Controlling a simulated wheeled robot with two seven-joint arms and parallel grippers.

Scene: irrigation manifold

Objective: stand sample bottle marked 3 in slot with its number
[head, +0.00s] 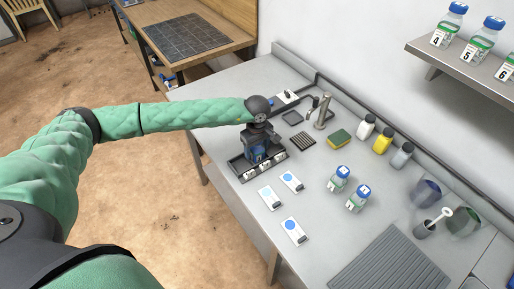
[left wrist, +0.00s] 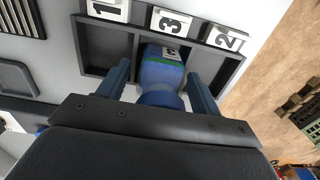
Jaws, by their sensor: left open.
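A dark rack (head: 238,171) stands on the grey bench, with number plates along its front. In the left wrist view the rack (left wrist: 136,55) has slots with plates 1, 3 (left wrist: 171,23) and 2. A bottle with a blue cap (left wrist: 162,77) is in the middle slot, behind plate 3. A partly visible mark on its label looks like a 3. My left gripper (head: 261,149) is over the rack. In the left wrist view its fingers (left wrist: 159,88) are open on either side of the bottle, with gaps showing. The gripper partly hides the bottle in the head view.
Two blue-capped bottles (head: 338,180) (head: 358,198) stand right of the rack, near several white cards (head: 291,181). A tap (head: 322,112), sponge (head: 339,138) and several small bottles (head: 383,141) are behind. Numbered bottles (head: 484,41) stand on a wall shelf (head: 455,66). A ribbed mat (head: 390,264) lies in front.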

